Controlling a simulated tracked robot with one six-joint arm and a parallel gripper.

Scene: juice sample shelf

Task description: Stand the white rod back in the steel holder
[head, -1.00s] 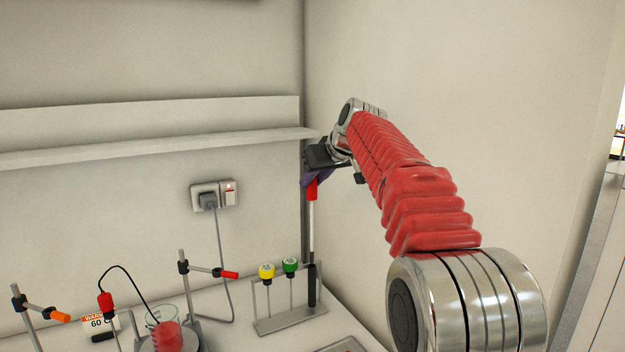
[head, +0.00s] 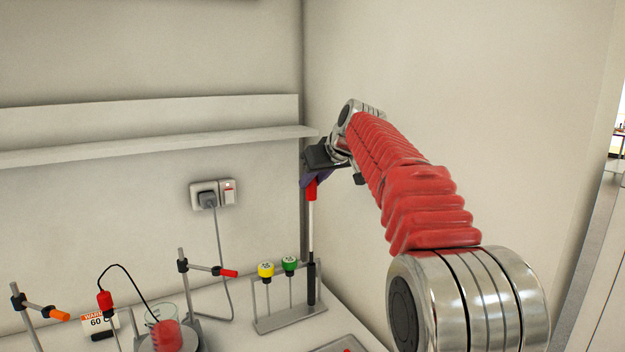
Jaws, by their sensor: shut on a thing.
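My gripper (head: 316,179) is shut on the red top of a thin upright rod (head: 310,218) in the back right corner. The rod's upper shaft is pale or white and its lower part looks dark. Its lower end meets, or hangs in front of, a black cylinder (head: 311,286) at the right end of the steel holder (head: 284,322). I cannot tell whether the rod is inside the holder. A yellow-topped rod (head: 266,269) and a green-topped rod (head: 289,263) stand in the holder. The fingertips are partly hidden.
A wall shelf (head: 160,146) runs behind at gripper height. A socket (head: 208,197) with a cable is below it. Left of the holder are a beaker (head: 163,317), clamp stands (head: 185,265) and a warning sign (head: 98,322). The right wall is close to my arm.

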